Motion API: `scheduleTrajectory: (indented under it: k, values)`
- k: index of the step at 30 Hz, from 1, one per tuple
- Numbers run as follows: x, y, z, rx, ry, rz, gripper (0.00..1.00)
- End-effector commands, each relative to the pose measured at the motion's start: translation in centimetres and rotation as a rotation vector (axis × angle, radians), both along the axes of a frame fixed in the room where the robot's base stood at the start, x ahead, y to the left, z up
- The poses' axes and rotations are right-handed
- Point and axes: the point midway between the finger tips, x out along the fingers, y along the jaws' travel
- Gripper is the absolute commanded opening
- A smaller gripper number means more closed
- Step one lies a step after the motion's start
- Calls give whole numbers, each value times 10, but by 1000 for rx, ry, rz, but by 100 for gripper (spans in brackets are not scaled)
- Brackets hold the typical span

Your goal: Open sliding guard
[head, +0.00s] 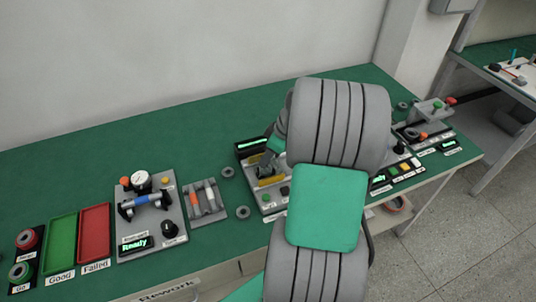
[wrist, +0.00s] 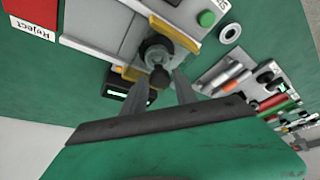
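In the head view, a grey station with yellow bars (head: 270,181) stands in the middle of the green bench, partly hidden behind my arm. My gripper (head: 268,160) is over this station, largely covered by my arm. In the wrist view, my two grey fingers (wrist: 164,76) stand apart on either side of a dark round knob (wrist: 159,78); I cannot tell whether they touch it. Behind the knob is a dark round part (wrist: 155,52) between yellow strips (wrist: 172,33). I cannot make out clearly which part is the sliding guard.
A green button (wrist: 207,18) and a loose ring (wrist: 230,33) lie close to the station. To the left in the head view are a gauge station (head: 150,205), a green tray (head: 61,245) and a red tray (head: 95,232). More stations stand right, beyond my arm.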

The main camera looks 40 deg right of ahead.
Motion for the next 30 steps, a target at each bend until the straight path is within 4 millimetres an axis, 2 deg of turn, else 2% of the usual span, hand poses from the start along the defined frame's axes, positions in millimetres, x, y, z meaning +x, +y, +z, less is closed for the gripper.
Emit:
scheduleTrajectory:
  k: [2,12,30]
  values:
    - [0,0,0,0,0,0,28]
    - [0,0,0,0,0,0,0]
    - [0,0,0,0,0,0,0]
